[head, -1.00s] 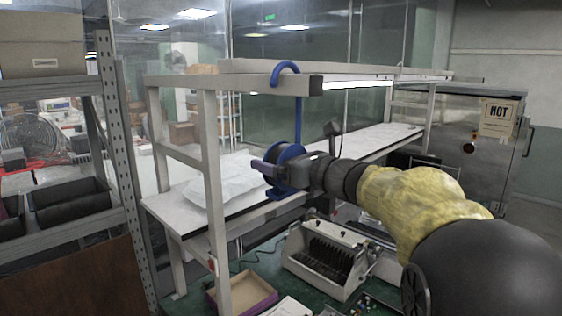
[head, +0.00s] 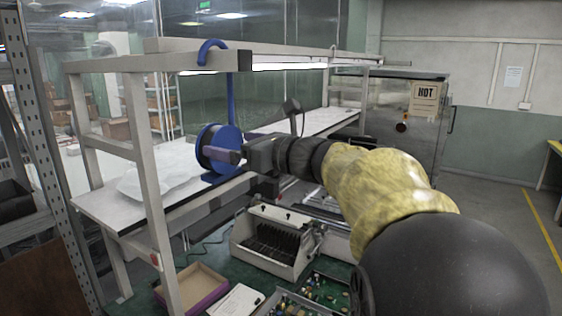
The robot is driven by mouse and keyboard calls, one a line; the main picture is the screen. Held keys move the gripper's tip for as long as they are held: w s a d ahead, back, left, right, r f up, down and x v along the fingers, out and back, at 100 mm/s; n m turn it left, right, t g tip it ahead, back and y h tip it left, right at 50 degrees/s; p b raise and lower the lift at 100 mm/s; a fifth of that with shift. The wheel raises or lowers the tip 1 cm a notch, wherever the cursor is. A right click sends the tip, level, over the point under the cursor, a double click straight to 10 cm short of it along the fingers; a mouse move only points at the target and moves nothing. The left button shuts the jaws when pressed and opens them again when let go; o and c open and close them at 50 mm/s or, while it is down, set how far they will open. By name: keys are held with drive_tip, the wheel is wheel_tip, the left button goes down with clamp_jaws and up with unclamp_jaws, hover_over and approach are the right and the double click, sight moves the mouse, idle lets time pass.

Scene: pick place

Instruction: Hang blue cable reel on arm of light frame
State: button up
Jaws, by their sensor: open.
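The blue cable reel (head: 206,140) has a dark wound core and hangs upright below the near end of the light frame's top arm (head: 200,61). Its blue hook (head: 211,48) loops over that arm, with a straight blue stem running down to the reel. My gripper (head: 238,150) is open at the reel's right side, its purple fingers level with the reel. One finger overlaps the reel's face in the head view; whether it touches is not clear.
A white bench (head: 105,208) with clear plastic sheeting (head: 150,178) lies behind the reel. Below are a grey machine (head: 268,243), an open cardboard box (head: 192,288) and a tray of small parts (head: 325,290). A metal cabinet (head: 425,130) stands at the back right.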

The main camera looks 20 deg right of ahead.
drive_tip(key=b+v, duration=0.3)
drive_tip(key=v, duration=0.8)
drive_tip(key=shift+s, duration=0.15)
drive_tip(key=shift+d, duration=0.1)
drive_tip(key=a+f+n+g+h, duration=0.25)
drive_tip(key=f+n+g, duration=0.2)
drive_tip(key=f, duration=0.85)
drive_tip(key=a+f+n+g+h, duration=0.2)
drive_tip(key=a+f+n+g, duration=0.25)
drive_tip(key=f, duration=0.95)
drive_tip(key=s+a+f+n+g+h, duration=0.1)
drive_tip(key=s+f+n+h, duration=0.1)
drive_tip(key=s+f+n, duration=0.3)
drive_tip(key=s+f+n+g+h, duration=0.2)
drive_tip(key=s+f+n, duration=0.3)
drive_tip(key=f+n, duration=0.7)
drive_tip(key=n+h, duration=0.1)
drive_tip(key=n, duration=0.2)
drive_tip(key=shift+a+f, duration=0.2)
drive_tip(key=shift+a, duration=0.15)
drive_tip(key=shift+h, duration=0.25)
